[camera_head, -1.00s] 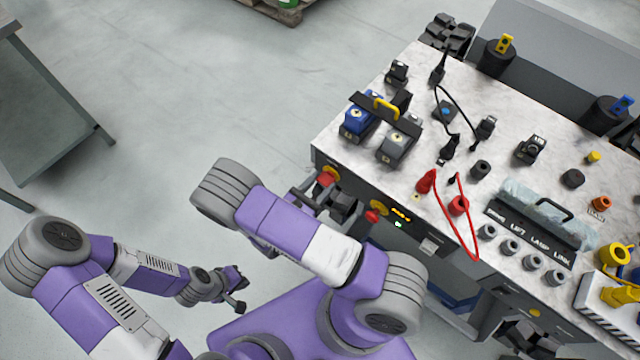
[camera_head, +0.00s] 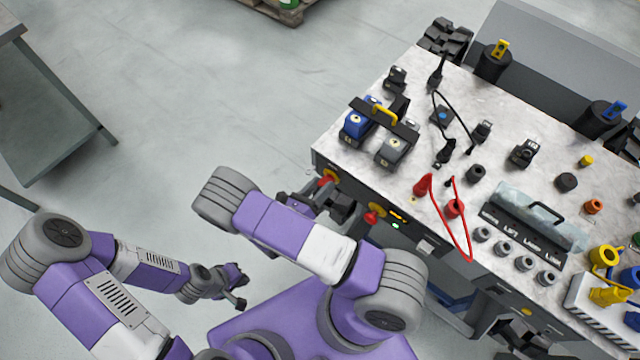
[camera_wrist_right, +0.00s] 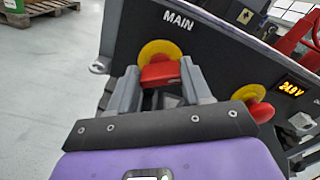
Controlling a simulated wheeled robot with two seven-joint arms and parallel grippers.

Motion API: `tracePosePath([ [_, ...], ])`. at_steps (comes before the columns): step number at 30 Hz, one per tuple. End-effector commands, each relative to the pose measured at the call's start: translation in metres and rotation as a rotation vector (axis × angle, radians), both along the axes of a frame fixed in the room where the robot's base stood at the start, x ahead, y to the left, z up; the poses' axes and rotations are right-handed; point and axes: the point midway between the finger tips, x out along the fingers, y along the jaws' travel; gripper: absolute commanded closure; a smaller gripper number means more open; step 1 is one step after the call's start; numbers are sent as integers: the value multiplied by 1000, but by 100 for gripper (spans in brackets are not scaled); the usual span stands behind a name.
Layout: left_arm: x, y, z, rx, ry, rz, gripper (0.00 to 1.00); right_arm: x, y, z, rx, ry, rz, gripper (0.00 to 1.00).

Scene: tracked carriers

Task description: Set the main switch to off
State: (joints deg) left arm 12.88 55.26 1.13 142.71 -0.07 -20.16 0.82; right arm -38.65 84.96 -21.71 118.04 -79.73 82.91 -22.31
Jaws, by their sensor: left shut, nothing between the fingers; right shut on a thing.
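The main switch is a red handle (camera_wrist_right: 160,72) on a yellow disc (camera_wrist_right: 160,48), below the word MAIN on the bench's front panel. It also shows partly in the head view (camera_head: 328,179), at the panel's left end. My right gripper (camera_wrist_right: 161,82) is shut on the red handle, with one grey finger on each side of it. In the head view my right gripper (camera_head: 322,197) is partly hidden by its own arm. The handle appears to lie crosswise in the wrist view; its set position cannot be read. My left gripper (camera_head: 239,291) is shut and empty, low and away from the bench.
A second red knob (camera_wrist_right: 258,104) on a yellow disc sits right of the main switch. The benchtop (camera_head: 365,190) holds blue and grey carriers, plugs and a red cable.

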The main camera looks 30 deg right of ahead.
Motion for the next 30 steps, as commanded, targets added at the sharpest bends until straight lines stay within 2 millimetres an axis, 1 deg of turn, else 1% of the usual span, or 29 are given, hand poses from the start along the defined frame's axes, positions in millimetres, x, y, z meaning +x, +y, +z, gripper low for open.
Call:
tracePosePath([
  [3,0,0,7,0,0,0,100,0,1,1,-41,104,0,82],
  [18,0,0,21,0,0,0,100,1,1,-2,-222,542,1,82],
  [30,0,0,27,0,0,0,100,1,1,-4,-337,821,1,82],
])
